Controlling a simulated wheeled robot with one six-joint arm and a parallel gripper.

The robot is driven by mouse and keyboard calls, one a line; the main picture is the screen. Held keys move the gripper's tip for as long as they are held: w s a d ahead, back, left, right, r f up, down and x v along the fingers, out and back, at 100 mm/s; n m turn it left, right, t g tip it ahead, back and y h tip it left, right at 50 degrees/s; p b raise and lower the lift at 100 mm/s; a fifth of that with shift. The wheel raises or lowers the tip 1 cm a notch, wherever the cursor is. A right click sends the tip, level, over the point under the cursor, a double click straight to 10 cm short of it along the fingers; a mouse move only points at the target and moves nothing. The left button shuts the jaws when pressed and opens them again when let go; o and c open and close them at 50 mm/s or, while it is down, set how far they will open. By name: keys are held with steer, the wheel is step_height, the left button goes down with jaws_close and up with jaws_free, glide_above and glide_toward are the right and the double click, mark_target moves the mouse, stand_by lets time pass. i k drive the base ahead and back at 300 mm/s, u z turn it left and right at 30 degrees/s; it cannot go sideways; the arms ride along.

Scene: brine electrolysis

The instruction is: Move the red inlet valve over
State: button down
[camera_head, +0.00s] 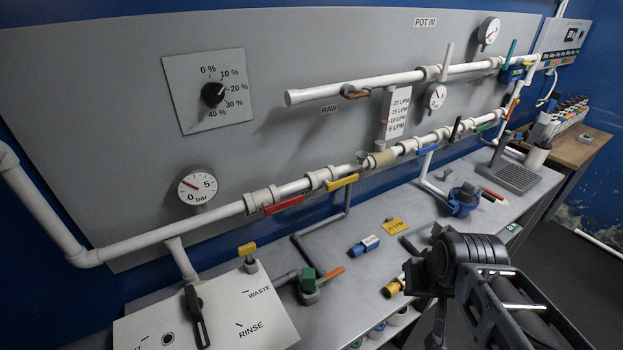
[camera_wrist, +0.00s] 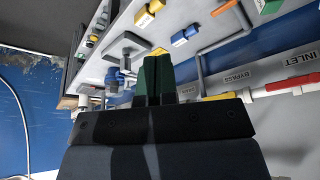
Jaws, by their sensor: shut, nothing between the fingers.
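The red inlet valve (camera_head: 283,204) is a long red lever on the white lower pipe along the grey wall panel. It lies roughly along the pipe, left of a yellow lever. In the wrist view the red lever (camera_wrist: 292,84) is at the right edge, partly cut off, beside the INLET label (camera_wrist: 298,56). My gripper (camera_wrist: 157,62) shows in the wrist view with its dark green fingers together and nothing between them. It is well apart from the red lever. In the head view my arm is at the lower right, and the fingertips are hard to make out.
The yellow lever (camera_head: 341,182) and blue lever (camera_head: 427,149) sit along the same pipe. A pressure gauge (camera_head: 197,187) is left of the red lever. The grey bench (camera_head: 350,262) below carries a blue-ended part (camera_head: 364,245), yellow-ended part (camera_head: 393,287) and grey bent pipes.

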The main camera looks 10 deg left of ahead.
mark_target(269, 209)
steer(key=k, duration=0.5)
steer(key=u, duration=1.15)
steer(key=i, duration=0.5)
steer(key=z, duration=0.15)
